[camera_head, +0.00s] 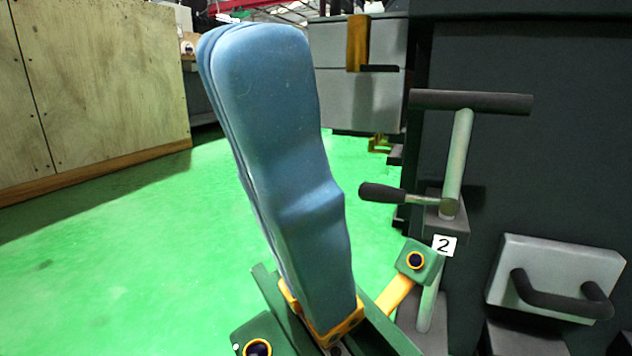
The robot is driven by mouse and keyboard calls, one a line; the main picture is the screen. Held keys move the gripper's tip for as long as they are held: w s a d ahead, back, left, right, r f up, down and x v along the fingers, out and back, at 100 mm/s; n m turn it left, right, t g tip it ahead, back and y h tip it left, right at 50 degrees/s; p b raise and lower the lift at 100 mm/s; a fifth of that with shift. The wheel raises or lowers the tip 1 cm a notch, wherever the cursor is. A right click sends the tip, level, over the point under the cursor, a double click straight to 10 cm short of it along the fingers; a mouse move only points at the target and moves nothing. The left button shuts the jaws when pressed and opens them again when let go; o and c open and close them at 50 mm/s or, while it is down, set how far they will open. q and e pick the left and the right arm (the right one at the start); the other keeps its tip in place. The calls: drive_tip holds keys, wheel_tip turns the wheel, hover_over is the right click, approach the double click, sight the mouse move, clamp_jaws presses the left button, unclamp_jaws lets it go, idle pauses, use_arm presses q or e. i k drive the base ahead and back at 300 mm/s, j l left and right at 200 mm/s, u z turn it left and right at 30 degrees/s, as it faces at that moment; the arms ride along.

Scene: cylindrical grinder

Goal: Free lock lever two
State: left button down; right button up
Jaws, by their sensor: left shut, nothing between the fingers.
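Lock lever two (380,193) has a black knob on a short metal rod and points left from a grey metal post. The post (459,155) leans slightly and has a black T-handle (470,101) across its top. A white label with the number 2 (444,245) sits below the lever. My left gripper (256,38) stands large in the foreground with its blue fingers pressed together, pointing up. It is shut and empty. In the picture its fingers lie left of the lever knob, with a gap between them. The post's lower part is partly hidden by my gripper's linkage. My right gripper is not in view.
The dark machine wall (560,150) fills the right side. A grey block with a black bar handle (555,278) is at the lower right. A wooden panel (95,90) stands at the left. The green floor (130,260) between is open.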

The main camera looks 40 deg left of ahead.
sight(377, 192)
drive_tip(key=u, duration=0.85)
